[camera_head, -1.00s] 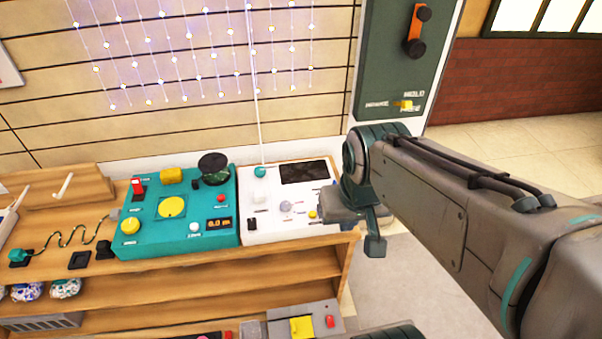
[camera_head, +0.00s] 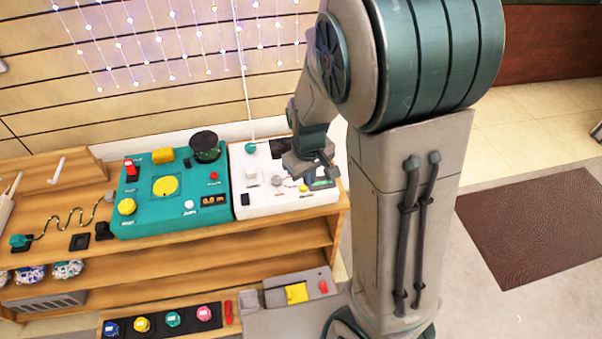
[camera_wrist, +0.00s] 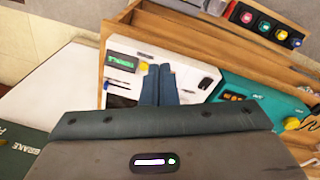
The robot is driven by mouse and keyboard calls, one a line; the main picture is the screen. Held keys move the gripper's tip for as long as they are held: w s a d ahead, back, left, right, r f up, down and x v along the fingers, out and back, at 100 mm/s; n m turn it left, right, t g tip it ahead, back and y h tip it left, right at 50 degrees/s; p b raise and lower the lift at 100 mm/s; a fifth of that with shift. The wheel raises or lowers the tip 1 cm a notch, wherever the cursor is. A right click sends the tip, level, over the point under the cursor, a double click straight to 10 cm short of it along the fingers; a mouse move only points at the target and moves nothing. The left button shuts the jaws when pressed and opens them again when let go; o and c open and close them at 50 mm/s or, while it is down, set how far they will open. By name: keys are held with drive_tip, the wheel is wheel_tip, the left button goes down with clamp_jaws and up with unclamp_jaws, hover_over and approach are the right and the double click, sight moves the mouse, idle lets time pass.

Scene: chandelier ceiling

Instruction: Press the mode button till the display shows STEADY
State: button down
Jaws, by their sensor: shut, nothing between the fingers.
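The white control panel (camera_head: 262,202) stands at the right end of the wooden counter. In the wrist view its display (camera_wrist: 122,61) is a small dark screen with green text too small to read. A yellow round button (camera_wrist: 143,67) sits close by it; I cannot tell which control is the mode button, as labels are unreadable. My gripper (camera_head: 326,176) is over the panel's right part and hides some of it. In the wrist view the shut, empty fingers (camera_wrist: 161,68) point at the white panel; whether they touch it is unclear.
A teal panel (camera_head: 150,215) with a yellow dial, knobs and an orange readout is left of the white one. Shelves (camera_head: 300,235) lie below, with colored buttons on a black strip (camera_head: 160,322). Open floor with a brown mat (camera_head: 530,230) is at right.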

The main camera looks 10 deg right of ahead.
drive_tip(key=w+f+n+h+p, duration=0.35)
drive_tip(key=w+f+n, duration=0.2)
drive_tip(key=f, duration=0.25)
drive_tip(key=n+t+h+p, duration=0.1)
drive_tip(key=n+t+h, duration=0.3)
drive_tip(key=n, duration=0.2)
hover_over(301, 189)
drive_tip(key=shift+w+f+y, duration=0.15)
drive_tip(key=shift+f+y, duration=0.1)
drive_tip(key=shift+f, duration=0.85)
drive_tip(key=shift+f, duration=0.1)
wheel_tip(301, 189, down, 9)
drive_tip(key=b, duration=0.6)
drive_tip(key=shift+a, duration=0.1)
idle(0.3)
drive_tip(key=shift+f, duration=0.25)
